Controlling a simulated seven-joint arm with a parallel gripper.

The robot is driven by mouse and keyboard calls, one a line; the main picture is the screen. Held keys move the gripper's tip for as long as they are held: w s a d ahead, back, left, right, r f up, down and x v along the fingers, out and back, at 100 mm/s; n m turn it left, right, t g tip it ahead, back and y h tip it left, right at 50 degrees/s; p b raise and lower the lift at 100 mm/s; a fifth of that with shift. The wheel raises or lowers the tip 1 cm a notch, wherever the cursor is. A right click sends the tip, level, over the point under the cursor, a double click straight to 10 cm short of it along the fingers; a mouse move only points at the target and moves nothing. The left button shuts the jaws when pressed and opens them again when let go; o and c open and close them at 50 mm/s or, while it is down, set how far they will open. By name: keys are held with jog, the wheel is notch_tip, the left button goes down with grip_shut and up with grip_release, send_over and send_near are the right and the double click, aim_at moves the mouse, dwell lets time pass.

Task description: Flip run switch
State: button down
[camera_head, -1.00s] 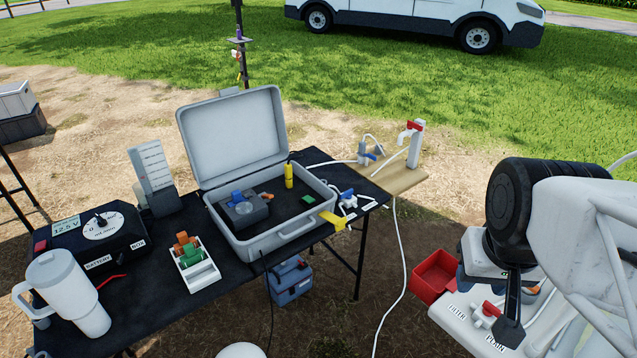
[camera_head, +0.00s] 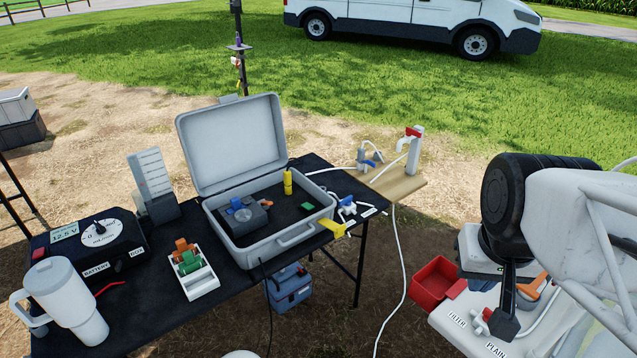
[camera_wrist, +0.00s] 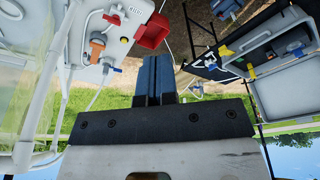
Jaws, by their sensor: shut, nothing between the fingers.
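My gripper (camera_wrist: 153,75) shows in the wrist view as two blue-grey fingers pressed together, with nothing between them. Its fingertips are in open air, apart from the case and the table. A small dark control box (camera_head: 240,216) with a round dial and a blue part on top sits in the open grey case (camera_head: 258,250). The case also shows at the right of the wrist view (camera_wrist: 285,92). A battery box (camera_head: 88,245) with a large dial stands at the table's left end. I cannot make out which small part is the run switch.
The case lid (camera_head: 232,145) stands up behind the case. A white mug (camera_head: 66,300), a tray of coloured blocks (camera_head: 203,287) and a yellow tag (camera_head: 332,227) are near it. A red bin (camera_head: 433,280) and a labelled white panel with valves (camera_head: 460,322) are at the right.

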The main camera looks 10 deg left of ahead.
jog(key=w+a+r+m+g, duration=0.1)
jog(key=w+a+r, duration=0.1)
jog(key=w, duration=0.6)
jog(key=w+a+r+m, duration=0.1)
jog(key=w+a+r, duration=0.15)
jog(key=w, duration=0.65)
jog(key=m+g+h, duration=0.1)
jog(key=m+g, duration=0.2)
jog(key=m, duration=0.3)
send_over(309, 207)
jog(key=w+a, duration=0.1)
jog(key=w, duration=0.1)
notch_tip(309, 207, down, 22)
jog(key=shift+w+a+f+m, duration=0.15)
jog(key=shift+a+f+m, duration=0.15)
jog(key=shift+a+f, duration=0.25)
jog(key=f, duration=0.4)
jog(key=s+d+f, duration=0.1)
jog(key=f, duration=0.4)
jog(key=s+d+f, duration=0.1)
jog(key=f, duration=0.3)
jog(key=shift+f, duration=0.3)
jog(key=shift+f, duration=0.1)
